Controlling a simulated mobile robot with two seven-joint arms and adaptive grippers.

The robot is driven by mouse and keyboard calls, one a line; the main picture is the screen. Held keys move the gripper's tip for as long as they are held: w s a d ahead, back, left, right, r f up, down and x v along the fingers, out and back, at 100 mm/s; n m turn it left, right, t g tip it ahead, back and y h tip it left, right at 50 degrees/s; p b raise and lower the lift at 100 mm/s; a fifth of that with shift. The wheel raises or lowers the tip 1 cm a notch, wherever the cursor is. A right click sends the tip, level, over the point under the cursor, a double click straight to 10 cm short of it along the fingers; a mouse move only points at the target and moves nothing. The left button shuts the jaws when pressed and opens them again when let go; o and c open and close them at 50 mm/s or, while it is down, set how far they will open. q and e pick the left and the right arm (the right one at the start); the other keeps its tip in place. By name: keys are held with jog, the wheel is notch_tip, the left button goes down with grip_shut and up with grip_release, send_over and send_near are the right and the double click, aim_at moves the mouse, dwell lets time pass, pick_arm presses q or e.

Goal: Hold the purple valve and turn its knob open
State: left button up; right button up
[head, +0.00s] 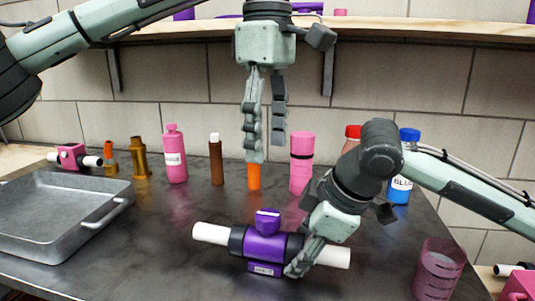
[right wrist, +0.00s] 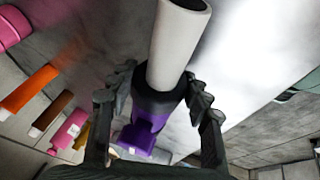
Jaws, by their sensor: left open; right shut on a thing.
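The purple valve (head: 264,246) lies on the dark table with a white pipe stub at each end and black collars. Its purple knob (head: 267,221) stands on top. My right gripper (head: 300,266) is shut on the valve near its right black collar. The right wrist view shows the valve (right wrist: 145,135) between the two fingers, with the white pipe pointing up the picture. My left gripper (head: 262,150) is open and empty, pointing down, above and behind the valve. In the head view its fingertips overlap an orange bottle.
A metal tray (head: 118,190) sits at the left. Along the back stand a pink bottle (head: 174,155), a brown bottle (head: 216,160), an orange bottle (head: 254,177), a pink cylinder (head: 301,165) and a blue glue bottle (head: 403,170). A pink cup (head: 438,268) is at right.

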dwell(0.3)
jog(key=o, duration=1.5)
